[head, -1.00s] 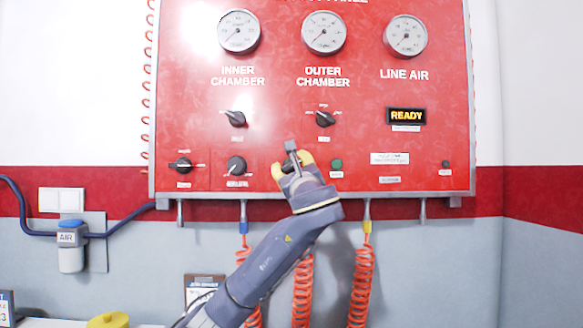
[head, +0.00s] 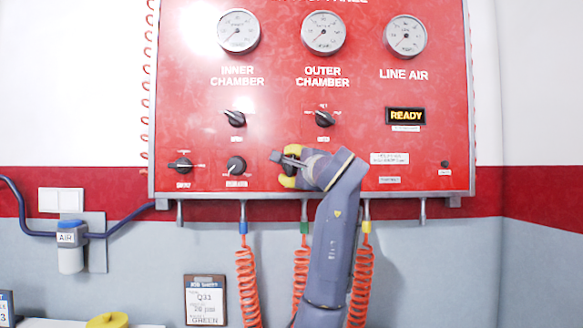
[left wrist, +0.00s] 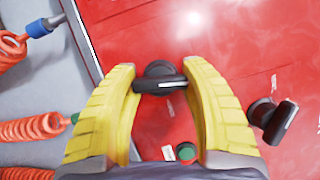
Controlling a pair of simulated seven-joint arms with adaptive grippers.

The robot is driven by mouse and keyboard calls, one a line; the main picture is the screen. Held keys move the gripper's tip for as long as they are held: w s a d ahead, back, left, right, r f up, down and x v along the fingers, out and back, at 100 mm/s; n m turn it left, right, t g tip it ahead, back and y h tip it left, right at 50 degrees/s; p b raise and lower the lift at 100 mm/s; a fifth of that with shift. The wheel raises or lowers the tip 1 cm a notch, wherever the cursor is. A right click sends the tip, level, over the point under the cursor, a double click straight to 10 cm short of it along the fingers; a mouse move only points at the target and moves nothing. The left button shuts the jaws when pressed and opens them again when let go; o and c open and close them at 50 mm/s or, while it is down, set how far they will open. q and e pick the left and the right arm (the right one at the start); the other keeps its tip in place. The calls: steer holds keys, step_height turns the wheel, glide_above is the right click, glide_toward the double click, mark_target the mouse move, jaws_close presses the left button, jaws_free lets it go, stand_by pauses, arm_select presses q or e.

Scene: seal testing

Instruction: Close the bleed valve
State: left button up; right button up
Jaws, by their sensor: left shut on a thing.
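The valve knob between my left fingers is a black round knob with a bar handle (left wrist: 158,85). It is low on the red panel, below the OUTER CHAMBER gauge. My left gripper (head: 290,167) is shut on it, with a yellow finger on each end of the bar in the left wrist view (left wrist: 160,88). In the head view the fingers and wrist hide most of this knob, and its label is not readable. In the left wrist view the bar lies roughly across from finger to finger. My right gripper is in neither view.
Close by are an OUTER CHAMBER knob (head: 324,119) and a green button (left wrist: 187,152). To the left are knobs (head: 236,119), (head: 180,166) and (head: 237,166). Orange coiled hoses (head: 248,285) hang below the panel. A READY display (head: 405,116) is lit.

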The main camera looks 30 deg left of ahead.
arm_select(q)
steer(key=shift+n+g+h, duration=0.3)
steer(key=shift+n+g, duration=0.1)
steer(key=shift+n, duration=0.6)
steer(key=shift+s+a+f, duration=0.1)
steer(key=o, duration=1.3)
steer(key=shift+s+d, duration=0.2)
steer(key=shift+d, duration=0.35)
steer(key=v, duration=1.1)
steer(key=shift+s+a, duration=0.1)
